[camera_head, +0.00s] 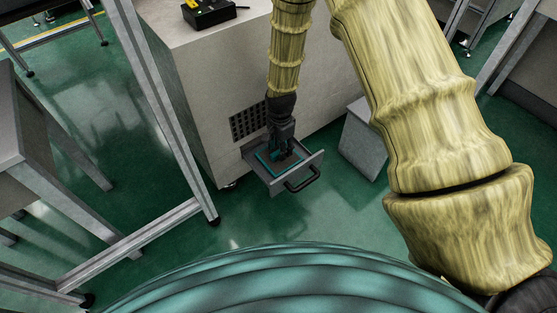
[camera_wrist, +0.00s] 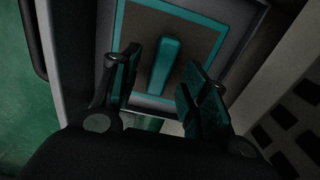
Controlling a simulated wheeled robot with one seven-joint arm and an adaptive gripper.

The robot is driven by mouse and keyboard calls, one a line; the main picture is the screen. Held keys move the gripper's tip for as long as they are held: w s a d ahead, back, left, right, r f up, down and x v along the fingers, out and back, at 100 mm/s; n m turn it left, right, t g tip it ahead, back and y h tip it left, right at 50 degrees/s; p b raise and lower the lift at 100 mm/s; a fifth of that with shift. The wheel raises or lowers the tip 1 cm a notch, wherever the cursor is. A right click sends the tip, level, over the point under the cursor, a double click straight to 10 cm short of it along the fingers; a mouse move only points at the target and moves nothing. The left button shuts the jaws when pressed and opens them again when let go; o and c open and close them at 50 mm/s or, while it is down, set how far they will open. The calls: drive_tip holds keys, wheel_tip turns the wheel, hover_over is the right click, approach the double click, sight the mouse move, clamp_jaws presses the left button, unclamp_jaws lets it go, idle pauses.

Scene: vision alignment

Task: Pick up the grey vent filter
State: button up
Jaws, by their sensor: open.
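The grey vent filter (camera_wrist: 196,42) lies flat in a pulled-out drawer (camera_head: 307,166). It has a teal border and a raised teal grip bar (camera_wrist: 163,66) at its middle. In the head view only part of its teal edge (camera_head: 265,164) shows; my gripper hides much of the rest. My gripper (camera_head: 282,151) points down over the drawer. In the wrist view my gripper (camera_wrist: 160,72) is open, with one finger on each side of the bar. Gaps show between the bar and both fingers. I cannot tell how far down the fingertips reach.
The drawer has a dark front handle (camera_head: 303,180) and comes out of a large light cabinet (camera_head: 205,85) with a dark vent grille (camera_head: 249,122). A grey box (camera_head: 362,140) stands to the right. A metal frame post (camera_head: 160,100) stands left. Green floor is clear in front.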

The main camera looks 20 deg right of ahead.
wheel_tip(320, 180, down, 2)
drive_tip(key=shift+f+b, duration=0.15)
drive_tip(key=shift+b, duration=0.15)
clamp_jaws()
